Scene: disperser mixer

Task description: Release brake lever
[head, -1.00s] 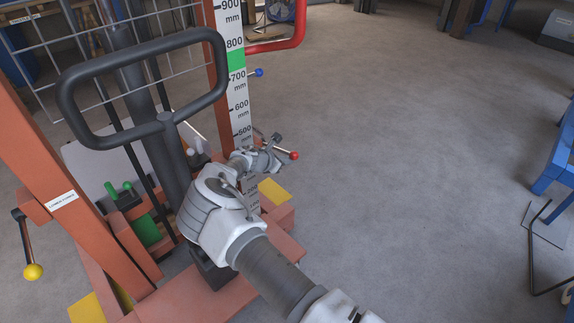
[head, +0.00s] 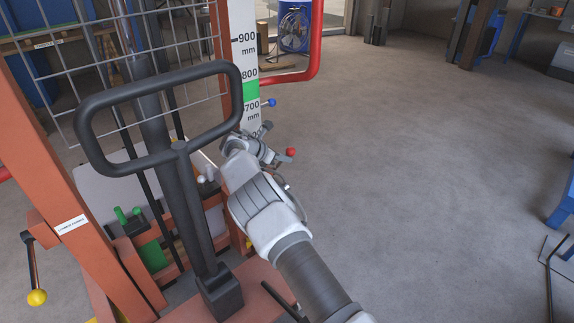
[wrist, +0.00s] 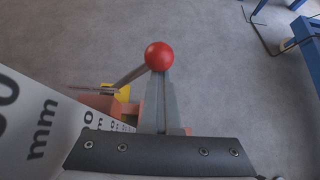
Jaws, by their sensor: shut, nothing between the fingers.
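A lever with a red ball knob (head: 291,151) sticks out to the right beside the white millimetre scale (head: 245,60). My gripper (head: 276,157) is at this lever, close to the knob. In the wrist view the shut, empty fingers (wrist: 161,105) point at the red knob (wrist: 158,56), which shows just beyond their tips. The lever's rod (wrist: 132,76) runs down and left from the knob. I cannot tell whether the fingers touch it. A lever with a blue knob (head: 271,102) is higher on the scale. A lever with a yellow knob (head: 37,297) hangs on the left orange post.
A black loop handle (head: 160,110) on a dark column stands in front of a wire mesh guard (head: 110,60). Orange frame posts (head: 60,190) are on the left. A red tube (head: 316,50) is behind the scale.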

